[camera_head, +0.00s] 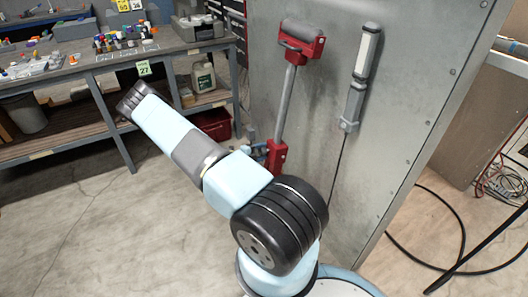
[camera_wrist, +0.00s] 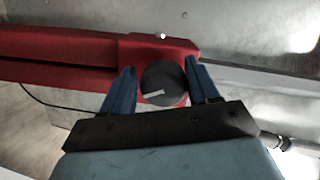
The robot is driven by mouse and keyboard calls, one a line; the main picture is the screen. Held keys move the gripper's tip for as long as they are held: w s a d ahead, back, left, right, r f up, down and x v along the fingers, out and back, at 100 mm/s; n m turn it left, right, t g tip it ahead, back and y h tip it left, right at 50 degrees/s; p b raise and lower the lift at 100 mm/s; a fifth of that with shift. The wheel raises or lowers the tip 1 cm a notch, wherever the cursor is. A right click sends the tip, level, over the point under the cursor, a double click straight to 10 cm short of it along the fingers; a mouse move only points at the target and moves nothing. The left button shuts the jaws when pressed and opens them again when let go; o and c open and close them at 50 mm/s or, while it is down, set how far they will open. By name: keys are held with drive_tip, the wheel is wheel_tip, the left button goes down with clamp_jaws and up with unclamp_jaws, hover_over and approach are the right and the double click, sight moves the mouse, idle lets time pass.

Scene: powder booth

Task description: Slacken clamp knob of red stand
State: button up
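The red stand (camera_head: 285,108) leans along the grey metal panel. It has a grey pole, a red head at the top and a red clamp block (camera_head: 277,157) lower down, with its lower part hidden behind my arm. In the wrist view the red block (camera_wrist: 150,52) crosses the picture, with the grey pole to its right. The clamp knob (camera_wrist: 168,92) is round and black with a pale mark on its face. My gripper (camera_wrist: 162,75) has its blue fingers on either side of the knob. A thin gap seems to show at the left finger; contact is unclear.
The grey panel (camera_head: 395,95) stands close behind the stand. A grey and white wand-like tool (camera_head: 359,80) hangs on it, with a black cable running down. A cluttered workbench (camera_head: 110,55) stands at left. Black hose (camera_head: 460,235) lies on the floor at right. The left floor is clear.

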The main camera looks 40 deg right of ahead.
drive_tip(key=o, duration=0.3)
drive_tip(key=v, duration=1.3)
drive_tip(key=shift+a, duration=0.4)
drive_tip(key=shift+r, duration=0.1)
